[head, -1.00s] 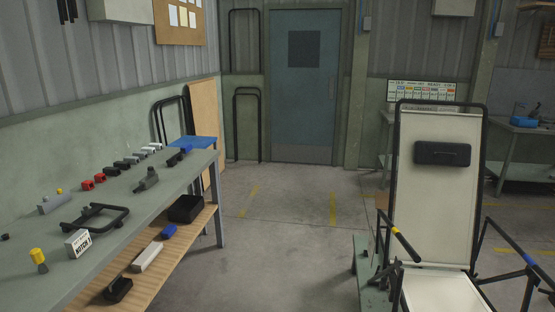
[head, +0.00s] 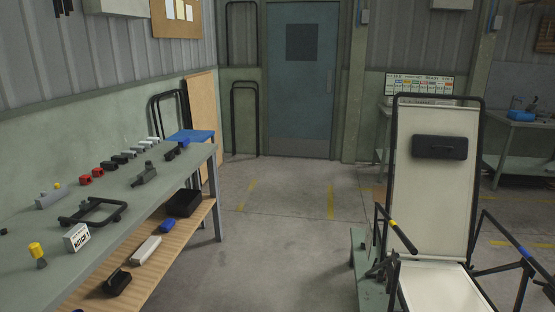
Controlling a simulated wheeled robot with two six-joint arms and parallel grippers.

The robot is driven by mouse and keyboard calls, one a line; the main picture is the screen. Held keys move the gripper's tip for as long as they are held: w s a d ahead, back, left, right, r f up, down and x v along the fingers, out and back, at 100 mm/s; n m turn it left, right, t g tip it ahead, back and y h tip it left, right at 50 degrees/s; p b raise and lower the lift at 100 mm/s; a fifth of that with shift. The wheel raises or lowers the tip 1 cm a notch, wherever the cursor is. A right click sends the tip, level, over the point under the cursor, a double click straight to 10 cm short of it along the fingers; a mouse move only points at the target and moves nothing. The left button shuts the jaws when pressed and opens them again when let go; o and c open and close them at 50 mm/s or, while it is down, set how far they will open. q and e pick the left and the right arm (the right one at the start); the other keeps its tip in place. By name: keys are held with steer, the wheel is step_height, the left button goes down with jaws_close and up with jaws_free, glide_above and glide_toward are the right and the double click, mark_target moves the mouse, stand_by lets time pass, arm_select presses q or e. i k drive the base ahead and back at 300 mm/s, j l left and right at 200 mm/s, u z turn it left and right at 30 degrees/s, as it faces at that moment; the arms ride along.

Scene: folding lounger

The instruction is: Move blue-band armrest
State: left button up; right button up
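The lounger (head: 436,185) stands at the right, with a cream back panel, cream seat and black tube frame. The blue-band armrest (head: 508,243) is the dark bar on its right side, slanting down to the right. Its blue band (head: 523,252) shows near the picture's right edge. The yellow-band armrest (head: 404,235) is on the left side of the lounger. A black headrest pad (head: 440,147) is on the back panel. Neither of my grippers can be made out in the head view.
A grey workbench (head: 150,205) at the left holds small parts, a black frame (head: 93,212) and a "NOTCH 1" sign (head: 76,237). Its wooden lower shelf (head: 180,235) holds several items. A low green stand (head: 367,290) is beside the lounger. The middle floor (head: 270,250) is clear.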

mark_target(525, 253)
steer(key=z, duration=1.7)
